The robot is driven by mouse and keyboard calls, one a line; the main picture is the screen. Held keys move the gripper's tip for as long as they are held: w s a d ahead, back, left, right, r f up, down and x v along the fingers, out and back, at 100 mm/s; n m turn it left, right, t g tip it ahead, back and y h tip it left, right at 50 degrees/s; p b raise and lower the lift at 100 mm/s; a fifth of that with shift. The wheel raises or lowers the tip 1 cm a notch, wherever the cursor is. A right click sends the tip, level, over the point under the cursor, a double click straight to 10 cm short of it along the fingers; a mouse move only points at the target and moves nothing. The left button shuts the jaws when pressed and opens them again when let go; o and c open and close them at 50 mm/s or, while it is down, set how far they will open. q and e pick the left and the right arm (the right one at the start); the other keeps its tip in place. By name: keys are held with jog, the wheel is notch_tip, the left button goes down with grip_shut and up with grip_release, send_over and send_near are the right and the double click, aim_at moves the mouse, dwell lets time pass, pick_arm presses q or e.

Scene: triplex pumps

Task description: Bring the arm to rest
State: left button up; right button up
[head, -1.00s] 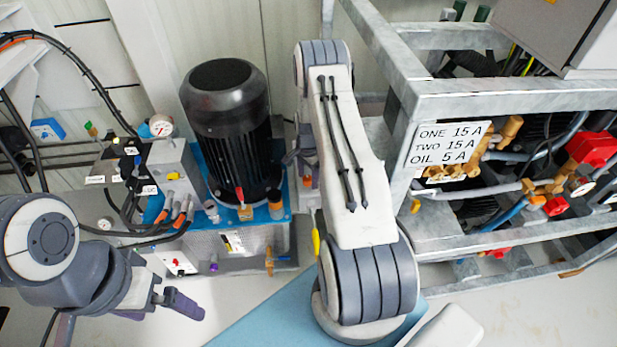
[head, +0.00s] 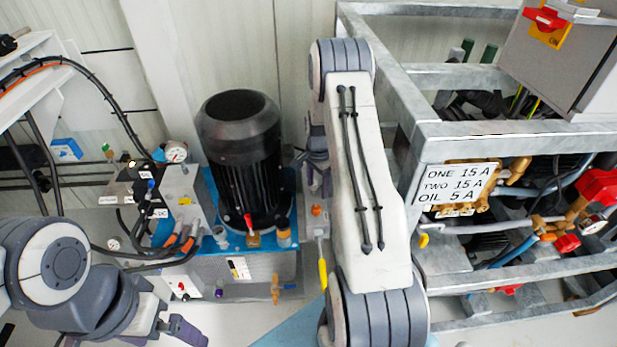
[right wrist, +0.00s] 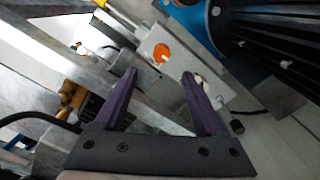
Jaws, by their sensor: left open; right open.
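My right arm (head: 365,180) stands upright in the middle of the head view, reaching back between the motor unit and the steel frame. Its gripper is mostly hidden behind the arm there. In the right wrist view my right gripper (right wrist: 163,85) is open, with two purple fingers apart and nothing between them. Past the fingers is a grey box with an orange round button (right wrist: 161,53); I cannot tell whether anything touches it. My left gripper (head: 180,328) is low at the left of the head view, open, apart from the motor unit.
A black motor (head: 240,160) stands on a blue plate with gauge, valves and hoses. At right a galvanised frame (head: 520,130) carries a sign (head: 455,183), pipes and a red valve. A control cabinet (head: 560,60) is at top right. Pale floor shows in front.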

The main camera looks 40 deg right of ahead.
jog(key=w+a+r+n, duration=0.1)
jog(key=a+r+n, duration=0.2)
jog(key=a+r, duration=0.3)
jog(key=a+r+n, duration=0.3)
jog(key=a+r, duration=0.1)
jog(key=a, duration=0.5)
jog(key=s+a+r+n, duration=0.4)
jog(key=a, duration=0.3)
jog(key=s+a+r+n, duration=0.4)
jog(key=a, duration=0.4)
jog(key=s+a+r+n, duration=0.2)
jog(key=s+a+n, duration=0.15)
jog(key=s, duration=0.35)
jog(key=s+a+r+n+y, duration=0.1)
jog(key=s+a+n, duration=0.1)
jog(key=s+n, duration=0.3)
jog(key=s+a+r+n, duration=0.2)
jog(key=s, duration=0.6)
notch_tip(320, 180, up, 17)
jog(key=p, duration=1.6)
jog(key=shift+s+f+p, duration=0.15)
jog(key=shift+f+p, duration=0.05)
jog(key=shift+p, duration=0.2)
jog(key=shift+n, duration=0.25)
